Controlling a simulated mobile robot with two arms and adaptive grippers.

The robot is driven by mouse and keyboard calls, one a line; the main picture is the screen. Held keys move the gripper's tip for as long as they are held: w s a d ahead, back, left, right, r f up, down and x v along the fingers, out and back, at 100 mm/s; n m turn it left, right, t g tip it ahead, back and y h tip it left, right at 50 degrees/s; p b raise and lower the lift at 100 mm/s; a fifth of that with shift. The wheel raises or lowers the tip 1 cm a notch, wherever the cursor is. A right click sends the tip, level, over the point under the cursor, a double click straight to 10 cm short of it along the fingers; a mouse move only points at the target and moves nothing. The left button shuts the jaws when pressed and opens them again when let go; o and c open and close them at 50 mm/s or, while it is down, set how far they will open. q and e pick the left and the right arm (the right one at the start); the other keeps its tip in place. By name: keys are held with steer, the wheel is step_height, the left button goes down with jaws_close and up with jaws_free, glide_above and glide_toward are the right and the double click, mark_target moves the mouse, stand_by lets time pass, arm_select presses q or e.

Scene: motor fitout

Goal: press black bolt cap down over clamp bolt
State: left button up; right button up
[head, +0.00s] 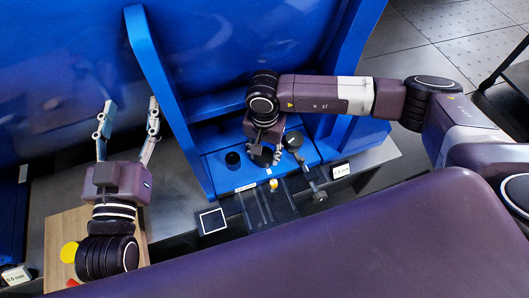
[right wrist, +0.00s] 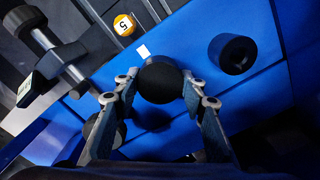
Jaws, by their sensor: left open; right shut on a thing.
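A black bolt cap (right wrist: 160,80), round and dark, sits between the fingertips of my right gripper (right wrist: 158,90) in the right wrist view. In the head view my right gripper (head: 262,152) is over the blue base plate, shut on this cap. Whatever lies beneath the cap is hidden, so I cannot tell whether it touches a clamp bolt. A black hollow cylinder (right wrist: 232,53) stands on the plate beside the cap; it also shows in the head view (head: 232,158). Another dark round part (right wrist: 107,131) is partly behind a finger. My left gripper (head: 128,118) is open and empty, away at the left.
Blue upright ribs (head: 160,90) flank the plate. A metal tool with a dark head (right wrist: 52,55) and a yellow marker with a 5 (right wrist: 124,24) lie near the plate. A wooden board (head: 60,232) is at the left.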

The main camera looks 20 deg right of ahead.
mark_target(264, 154)
arm_select(q)
steer(key=shift+r, duration=0.2)
arm_select(e)
steer(key=shift+f, duration=0.1)
arm_select(q)
steer(key=shift+t, duration=0.3)
steer(key=shift+d+r, duration=0.1)
steer(key=shift+r, duration=0.05)
arm_select(e)
steer(key=o, duration=1)
arm_select(q)
steer(key=shift+r, duration=0.75)
steer(key=shift+f, duration=0.3)
arm_select(e)
step_height(264, 154, up, 8)
steer(key=shift+f, duration=0.1)
arm_select(q)
steer(key=shift+f, duration=0.15)
